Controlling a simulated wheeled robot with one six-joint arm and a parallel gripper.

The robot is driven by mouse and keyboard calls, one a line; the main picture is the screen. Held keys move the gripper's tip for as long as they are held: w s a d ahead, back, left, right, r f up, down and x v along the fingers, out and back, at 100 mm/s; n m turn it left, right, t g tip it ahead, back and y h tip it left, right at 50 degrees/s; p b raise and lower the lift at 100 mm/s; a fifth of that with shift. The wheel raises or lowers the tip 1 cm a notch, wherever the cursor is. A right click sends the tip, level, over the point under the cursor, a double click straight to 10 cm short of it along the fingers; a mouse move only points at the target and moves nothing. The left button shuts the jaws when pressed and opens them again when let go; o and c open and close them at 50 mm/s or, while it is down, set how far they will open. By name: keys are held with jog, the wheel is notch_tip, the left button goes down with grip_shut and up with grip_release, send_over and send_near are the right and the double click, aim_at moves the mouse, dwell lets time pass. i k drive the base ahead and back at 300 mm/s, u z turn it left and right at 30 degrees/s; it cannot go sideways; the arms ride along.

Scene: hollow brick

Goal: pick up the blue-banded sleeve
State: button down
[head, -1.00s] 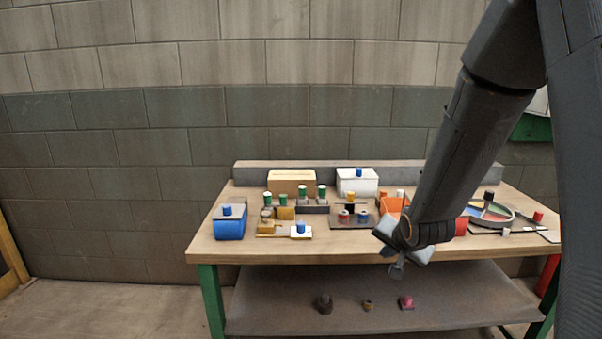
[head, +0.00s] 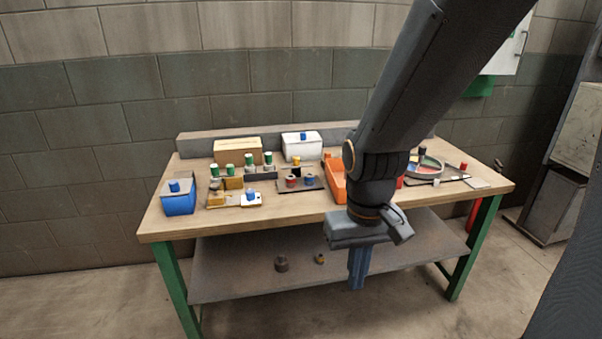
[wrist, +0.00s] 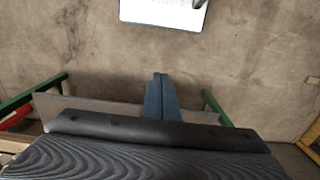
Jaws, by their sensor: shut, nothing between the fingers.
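A small sleeve with a blue band (head: 309,180) stands on a dark board (head: 300,188) near the middle of the bench, next to a similar red-banded one (head: 291,182). Other blue-topped pieces are on the bench, so the match is by look only. My gripper (head: 358,284) is shut and empty, pointing down in front of the bench's front edge, to the right of and nearer than the sleeve.
The wooden bench (head: 240,221) holds a blue box (head: 180,203), several green-topped pieces, an orange bin (head: 336,184) and a round divided tray (head: 425,168). The lower shelf (head: 235,277) bears small parts. Floor in front is clear.

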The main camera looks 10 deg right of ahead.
aim_at(310, 181)
jog(key=u, duration=1.35)
jog(key=i, duration=1.55)
jog(key=z, duration=2.1)
jog(key=i, duration=0.5)
